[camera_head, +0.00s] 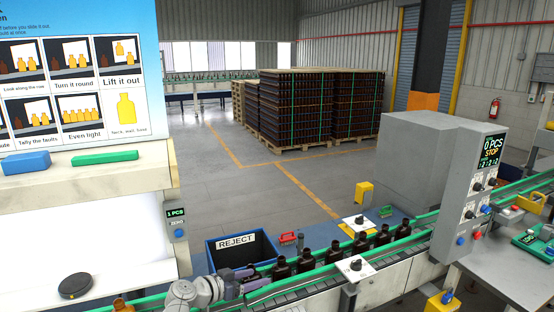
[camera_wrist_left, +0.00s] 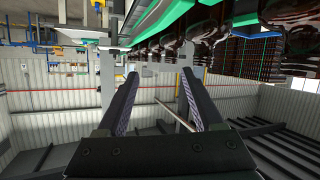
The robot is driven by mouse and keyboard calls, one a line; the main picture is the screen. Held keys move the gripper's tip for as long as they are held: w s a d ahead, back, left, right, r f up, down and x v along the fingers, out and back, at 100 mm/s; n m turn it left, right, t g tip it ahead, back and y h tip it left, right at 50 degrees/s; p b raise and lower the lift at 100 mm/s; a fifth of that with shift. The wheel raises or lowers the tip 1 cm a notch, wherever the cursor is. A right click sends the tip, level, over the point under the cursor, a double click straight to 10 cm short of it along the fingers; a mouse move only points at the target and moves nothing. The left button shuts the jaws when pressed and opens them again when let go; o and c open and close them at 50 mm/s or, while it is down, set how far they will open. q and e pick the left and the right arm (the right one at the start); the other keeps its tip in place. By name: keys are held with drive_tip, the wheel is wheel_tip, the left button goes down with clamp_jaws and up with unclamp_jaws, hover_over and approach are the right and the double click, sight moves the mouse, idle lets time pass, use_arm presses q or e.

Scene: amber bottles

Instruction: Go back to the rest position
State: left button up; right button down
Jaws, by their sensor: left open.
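My left gripper (camera_head: 246,281) is by the near edge of the conveyor at the bottom of the head view, left of the bottle row. Its fingers are spread with nothing between them in the left wrist view (camera_wrist_left: 158,84). Several dark bottles (camera_head: 305,260) stand upright in a row on the conveyor (camera_head: 330,270). In the wrist view, which looks upside down, dark bottles (camera_wrist_left: 210,40) show along the top, apart from the fingers. An amber bottle top (camera_head: 122,305) shows at the bottom left. My right gripper is not in view.
A blue bin marked REJECT (camera_head: 237,241) stands behind the conveyor. A grey control box (camera_head: 468,195) rises at the right. A bench with a black round disc (camera_head: 75,286) is at the left. Green rails (camera_head: 325,262) line the conveyor. Pallets of bottles (camera_head: 300,110) stand far behind on open floor.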

use_arm(q)
drive_tip(key=s+d+f+g+y, duration=0.2)
drive_tip(key=s+d+f+g, duration=0.15)
drive_tip(key=s+f, duration=0.3)
drive_tip(key=s+d+f+g+y, duration=0.25)
drive_tip(key=s+f+g, duration=0.2)
drive_tip(key=s, duration=0.25)
drive_tip(key=s+a+f+n+g+y, duration=0.25)
drive_tip(key=s+a+n+y, duration=0.2)
drive_tip(key=s+y, duration=0.3)
wheel_tip(320, 180, down, 11)
drive_tip(key=b, duration=1)
drive_tip(key=shift+a+m+h, duration=0.35)
drive_tip(key=shift+h, duration=0.05)
drive_tip(key=shift+r+t, duration=0.1)
drive_tip(key=shift+t, duration=0.15)
